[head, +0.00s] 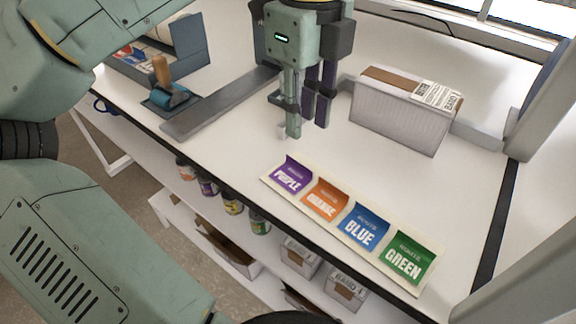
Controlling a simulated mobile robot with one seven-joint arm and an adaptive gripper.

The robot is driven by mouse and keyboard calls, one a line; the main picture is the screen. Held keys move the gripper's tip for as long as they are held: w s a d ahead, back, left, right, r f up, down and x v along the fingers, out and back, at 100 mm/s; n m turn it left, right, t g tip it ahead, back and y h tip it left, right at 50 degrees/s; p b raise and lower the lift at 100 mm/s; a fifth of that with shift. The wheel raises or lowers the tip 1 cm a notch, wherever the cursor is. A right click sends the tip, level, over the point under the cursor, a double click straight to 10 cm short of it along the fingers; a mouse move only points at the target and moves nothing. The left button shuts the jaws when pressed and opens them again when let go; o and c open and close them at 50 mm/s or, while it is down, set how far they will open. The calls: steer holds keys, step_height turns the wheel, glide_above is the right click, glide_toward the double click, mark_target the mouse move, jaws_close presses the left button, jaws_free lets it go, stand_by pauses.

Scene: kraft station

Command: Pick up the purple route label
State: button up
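The purple route label (289,175) lies at the left end of a pale backing strip (333,228) near the table's front edge. Its upper edge curls up from the strip. Orange (324,198), blue (364,229) and green (408,258) labels follow it to the right on the same strip. My gripper (304,131) points down above the table, behind and slightly right of the purple label and apart from it. Its fingers look close together, but the view does not show clearly whether a gap remains. I see nothing held between them.
A grey box with a white label (403,113) stands right of my gripper. A long grey flat bar (222,104) and a teal roller with a wooden handle (169,93) lie to the left. Jars and cardboard boxes sit on the shelf below. A grey post stands at the right.

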mark_target(299, 170)
step_height(299, 170, down, 3)
steer(key=shift+s+a+f+p, duration=0.15)
steer(key=shift+f+p, duration=0.4)
steer(key=shift+f, duration=0.8)
steer(key=shift+a+f+p, duration=0.1)
steer(key=shift+f+p, duration=0.4)
steer(key=shift+f, duration=0.8)
steer(key=shift+c, duration=0.2)
jaws_close()
